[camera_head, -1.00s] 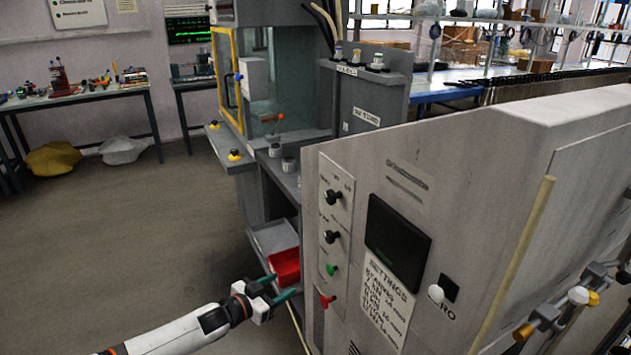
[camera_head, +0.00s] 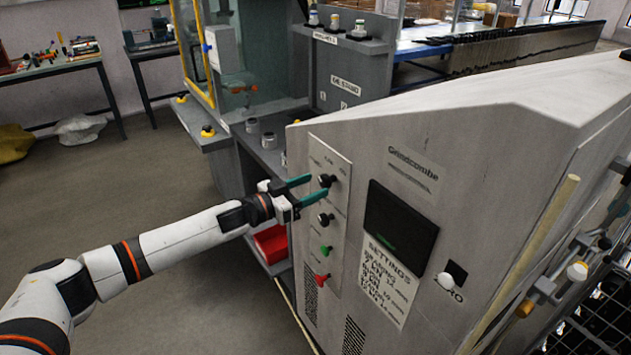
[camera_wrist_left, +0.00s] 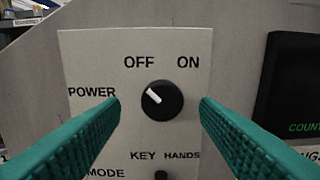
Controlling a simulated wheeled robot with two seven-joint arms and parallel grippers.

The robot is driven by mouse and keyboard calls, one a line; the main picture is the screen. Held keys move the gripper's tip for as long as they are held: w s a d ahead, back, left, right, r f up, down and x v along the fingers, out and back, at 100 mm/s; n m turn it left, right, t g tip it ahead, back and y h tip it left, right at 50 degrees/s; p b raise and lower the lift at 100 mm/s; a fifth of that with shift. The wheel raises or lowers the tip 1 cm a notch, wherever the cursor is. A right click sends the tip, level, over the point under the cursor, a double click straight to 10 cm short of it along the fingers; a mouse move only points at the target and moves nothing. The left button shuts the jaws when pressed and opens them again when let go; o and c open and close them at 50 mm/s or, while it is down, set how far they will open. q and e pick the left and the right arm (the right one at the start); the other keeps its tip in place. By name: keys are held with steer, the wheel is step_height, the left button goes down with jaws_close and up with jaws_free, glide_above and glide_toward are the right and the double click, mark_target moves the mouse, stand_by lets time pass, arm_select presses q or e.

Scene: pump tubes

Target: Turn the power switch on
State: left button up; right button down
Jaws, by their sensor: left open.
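The power switch is a black rotary knob (camera_wrist_left: 162,100) on a pale panel (camera_wrist_left: 85,55) with the labels POWER, OFF and ON. In the left wrist view its white mark points up and left, toward OFF. The knob also shows in the head view (camera_head: 327,181) at the top of the machine's control panel. My left gripper (camera_wrist_left: 160,108) is open, with its teal fingers on either side of the knob and visible gaps to both. Whether the fingertips reach as deep as the knob I cannot tell. My right gripper is not in view.
Below the power switch are another black knob (camera_head: 325,219), a green button (camera_head: 326,250) and a red knob (camera_head: 322,280). A dark screen (camera_head: 398,222) is to the right. A red bin (camera_head: 270,245) sits low behind my left gripper.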

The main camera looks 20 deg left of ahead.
arm_select(q)
steer(key=shift+x, duration=1)
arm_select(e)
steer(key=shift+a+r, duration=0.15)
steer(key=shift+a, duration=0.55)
arm_select(q)
steer(key=shift+s+d, duration=0.1)
steer(key=c, duration=1)
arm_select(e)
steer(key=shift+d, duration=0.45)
